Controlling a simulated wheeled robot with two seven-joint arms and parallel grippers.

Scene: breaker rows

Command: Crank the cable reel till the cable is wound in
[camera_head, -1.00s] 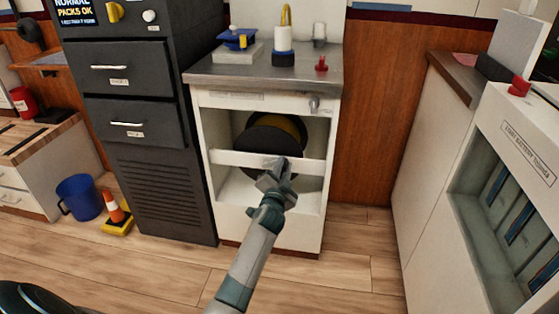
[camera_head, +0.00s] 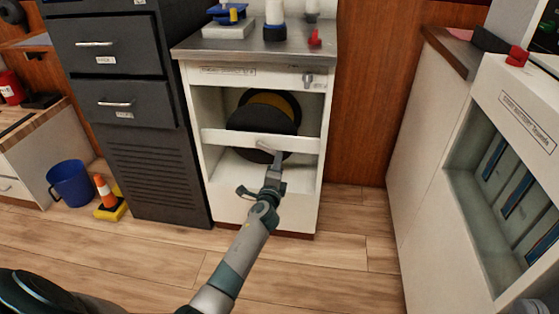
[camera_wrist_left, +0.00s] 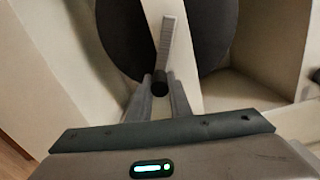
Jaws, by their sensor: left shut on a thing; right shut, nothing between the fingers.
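The cable reel (camera_head: 262,119) sits in the open bay of a white cabinet, its dark round flange facing me. Yellow cable (camera_head: 270,102) shows above the flange; its loose end is not visible. A white bar crosses in front of the reel. The grey crank arm (camera_head: 268,147) shows just above my left gripper (camera_head: 275,165). In the left wrist view the crank arm (camera_wrist_left: 167,42) runs down to a dark handle (camera_wrist_left: 160,83) between my left gripper's fingertips (camera_wrist_left: 160,88), which are shut on it.
The cabinet's top (camera_head: 265,42) holds a blue device, a white cylinder and a red knob. A dark drawer unit (camera_head: 150,125) stands close on the left. A blue bucket (camera_head: 72,184) and an orange cone (camera_head: 105,192) are on the floor. Floor right of the cabinet is clear.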

